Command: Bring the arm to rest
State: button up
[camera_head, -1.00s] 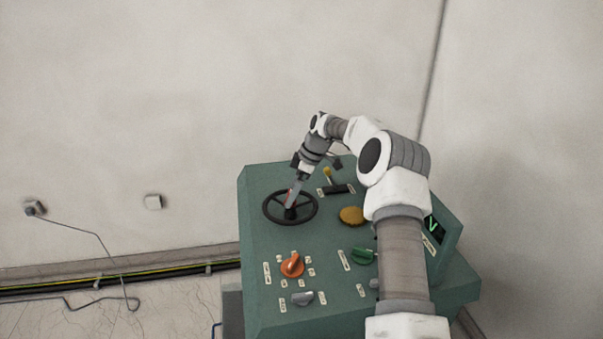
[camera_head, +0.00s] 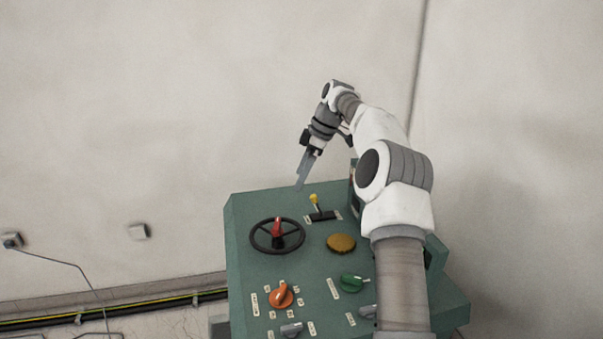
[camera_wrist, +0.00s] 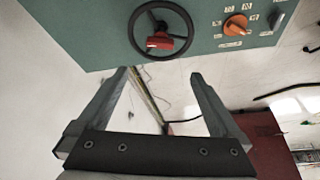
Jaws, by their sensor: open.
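My gripper (camera_head: 302,180) is above the far edge of the green control console (camera_head: 240,275) in the head view, clear of the controls. In the wrist view my gripper (camera_wrist: 160,80) shows two fingers spread apart with nothing between them. A black handwheel (camera_head: 258,246) with a red handle (camera_head: 277,227) is on the console's upper left. The handwheel (camera_wrist: 137,38) and its red part (camera_wrist: 160,41) also show at the top of the wrist view, apart from the fingers.
The console top also bears a yellow-tipped lever (camera_head: 314,200), a yellow button (camera_head: 341,243), an orange knob (camera_head: 281,296) and a green knob (camera_head: 353,283). A plain wall (camera_head: 130,110) stands behind. My arm hides the console's right side. The space left of my gripper is free.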

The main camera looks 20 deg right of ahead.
jog(key=shift+a, duration=0.1)
dwell(0.3)
jog(key=s+a+r+m+h, duration=0.45)
jog(key=s+a+r, duration=0.65)
jog(key=s+a, duration=0.35)
jog(key=s+a+f+m+t, duration=0.1)
jog(key=s+f+m, duration=0.2)
jog(key=s, duration=1)
jog(key=s+f+m+t, duration=0.2)
jog(key=s+f+m, duration=0.2)
jog(key=s, duration=0.9)
jog(key=shift+a+m+t, duration=0.3)
jog(key=shift+a+m, duration=0.05)
jog(key=shift+m, duration=0.3)
jog(key=shift+r+y, duration=0.1)
jog(key=shift+y, duration=0.15)
